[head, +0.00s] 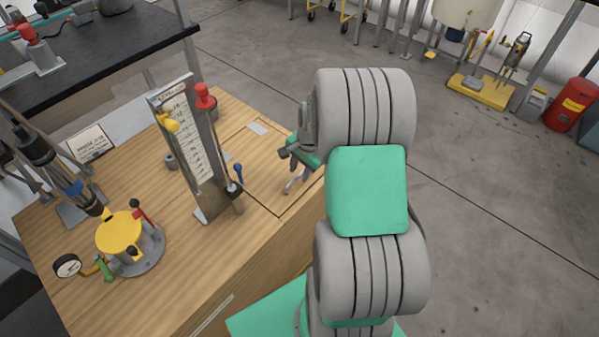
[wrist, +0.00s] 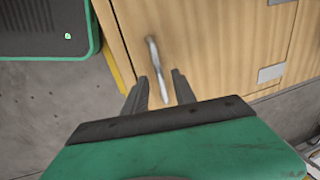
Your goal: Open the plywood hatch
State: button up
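The plywood hatch (head: 262,165) is a closed, flush panel in the right part of the wooden bench top, outlined by thin dark seams. It fills much of the wrist view (wrist: 215,40). A curved metal handle (wrist: 155,62) stands on it near its edge. My gripper (wrist: 160,76) is open, with one dark finger on each side of the handle and visible gaps between. In the head view my gripper (head: 299,160) is over the right edge of the bench, partly hidden by my arm. Whether a finger touches the handle cannot be told.
A metal plate (wrist: 271,73) lies at the hatch's far side. A gauge board (head: 190,145) with red, yellow and blue knobs stands just left of the hatch. A yellow-topped pot (head: 120,232) is at the front left. Open floor lies right of the bench.

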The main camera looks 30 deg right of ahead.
jog(key=shift+w+f, duration=0.1)
jog(key=shift+f, duration=0.3)
grip_shut()
jog(key=shift+r, duration=0.1)
dwell(1.1)
